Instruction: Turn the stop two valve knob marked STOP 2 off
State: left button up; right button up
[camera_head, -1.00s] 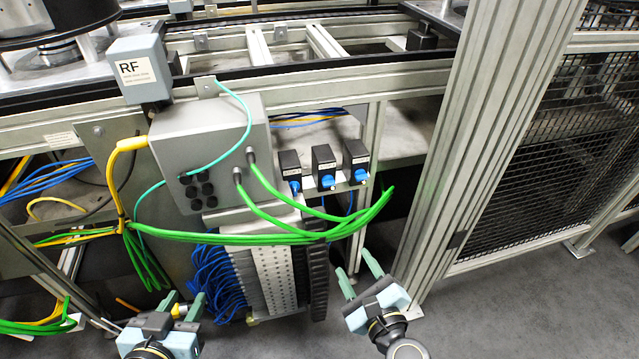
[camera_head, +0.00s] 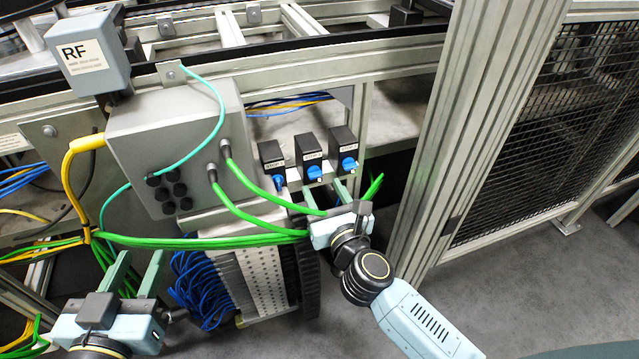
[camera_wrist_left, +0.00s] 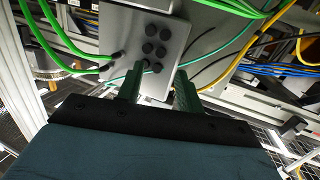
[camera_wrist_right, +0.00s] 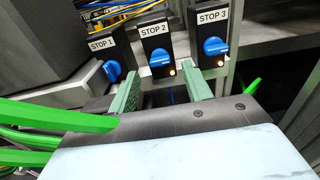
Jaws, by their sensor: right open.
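Three black valve boxes with blue knobs stand in a row. The STOP 2 knob (camera_wrist_right: 161,59) is on the middle box, under its white label (camera_wrist_right: 153,31); an orange light glows beside it. It also shows in the head view (camera_head: 314,173). The STOP 1 knob (camera_wrist_right: 112,70) is to its left and the STOP 3 knob (camera_wrist_right: 215,47) to its right. My right gripper (camera_wrist_right: 160,90) is open and empty, just short of the STOP 2 knob, fingers on either side of its line. My left gripper (camera_head: 136,272) is open and empty, below the grey box.
Green cables (camera_head: 245,239) run from the grey box (camera_head: 180,130) past the left of my right gripper. A thick aluminium post (camera_head: 470,130) stands to the right. Blue hoses (camera_head: 200,290) hang below the grey box.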

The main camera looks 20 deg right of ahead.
aim_at(317, 178)
pick_arm(q)
jog(key=shift+d+r+t+b, duration=0.15)
jog(key=shift+r+t, duration=0.35)
jog(key=shift+r, duration=0.2)
jog(key=shift+d+r+t+b, duration=0.15)
jog(key=shift+r+t, duration=0.35)
jog(key=shift+r, duration=0.2)
pick_arm(e)
jog(key=shift+w, duration=1.65)
